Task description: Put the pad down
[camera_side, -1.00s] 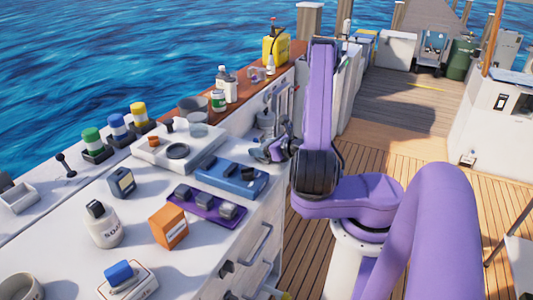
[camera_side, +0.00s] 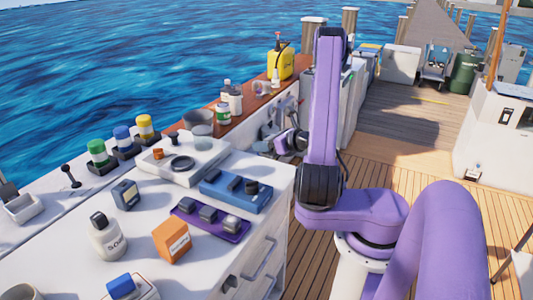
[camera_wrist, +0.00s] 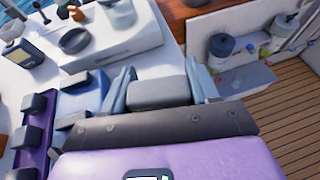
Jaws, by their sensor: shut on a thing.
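My gripper (camera_side: 272,146) is just beyond the far right corner of the white counter, near the blue tray. In the wrist view my gripper (camera_wrist: 162,85) has its two blue-grey fingers closed on a grey block, which I take to be the pad (camera_wrist: 158,93). The pad's lower side is hidden. The blue tray (camera_side: 244,203) holds dark blocks and lies on the counter; it also shows left of the fingers in the wrist view (camera_wrist: 85,97). The purple tray (camera_side: 196,226) holds several grey-black blocks, nearer the front.
A white unit with a round dark ring (camera_side: 182,162) stands behind the blue tray. An orange box (camera_side: 171,241), a soap bottle (camera_side: 106,240) and a dark gauge box (camera_side: 126,194) stand on the counter. Bottles (camera_wrist: 222,45) stand on a ledge right of my gripper.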

